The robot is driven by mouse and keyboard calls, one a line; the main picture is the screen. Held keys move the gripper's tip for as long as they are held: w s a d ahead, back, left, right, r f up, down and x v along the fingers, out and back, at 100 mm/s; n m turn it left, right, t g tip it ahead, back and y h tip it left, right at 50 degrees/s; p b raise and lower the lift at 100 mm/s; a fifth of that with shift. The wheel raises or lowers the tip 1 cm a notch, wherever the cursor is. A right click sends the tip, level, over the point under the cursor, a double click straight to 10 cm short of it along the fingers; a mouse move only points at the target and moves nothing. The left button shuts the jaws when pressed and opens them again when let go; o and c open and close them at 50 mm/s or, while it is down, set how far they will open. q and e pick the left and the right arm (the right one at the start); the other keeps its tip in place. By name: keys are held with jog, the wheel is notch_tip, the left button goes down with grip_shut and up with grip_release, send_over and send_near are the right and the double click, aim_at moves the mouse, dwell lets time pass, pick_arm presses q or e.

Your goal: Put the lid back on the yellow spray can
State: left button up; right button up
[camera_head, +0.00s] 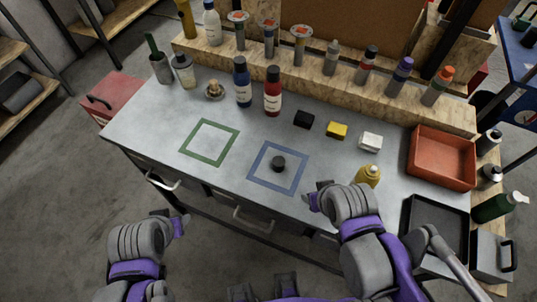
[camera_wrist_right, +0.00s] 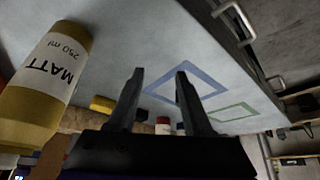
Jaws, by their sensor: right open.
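The yellow spray can (camera_head: 368,176) stands uncapped near the front edge of the bench, right of the blue square. In the right wrist view its yellow body (camera_wrist_right: 32,115) with a white "MATT 250 ml" label fills the left side. A small dark round piece, apparently the lid (camera_head: 278,163), lies inside the blue outlined square (camera_head: 256,178). I cannot make it out in the wrist view. My right gripper (camera_head: 316,196) is open and empty between the can and the square, its fingers (camera_wrist_right: 160,75) apart. My left gripper (camera_head: 181,226) hangs in front of the bench; its jaws are unclear.
A green outlined square (camera_head: 186,143) is empty. Black (camera_head: 304,119), yellow (camera_head: 337,130) and white (camera_head: 370,142) blocks lie behind. Bottles line the back, including a red one (camera_head: 273,97). An orange bin (camera_head: 442,181) and a black tray (camera_head: 409,217) sit at right.

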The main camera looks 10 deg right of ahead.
jog(key=shift+s+d, duration=0.15)
jog(key=shift+o, duration=1.1)
jog(key=o, duration=0.3)
jog(key=w+a+r+n+g+b, duration=0.1)
jog(key=w+a+r+n+g, duration=0.1)
jog(key=w+r+n, duration=0.2)
jog(key=w, duration=0.2)
jog(key=shift+w+a, duration=0.25)
jog(key=shift+w, duration=0.1)
notch_tip(320, 180, up, 2)
jog(key=r+n+g+b, duration=0.1)
jog(key=n+g+b, duration=0.15)
jog(key=n, duration=0.25)
send_over(278, 159)
jog(key=shift+f+g+p, duration=0.25)
jog(key=shift+g+p, duration=0.1)
jog(key=shift+g, duration=0.1)
jog(key=shift+f, duration=2.8)
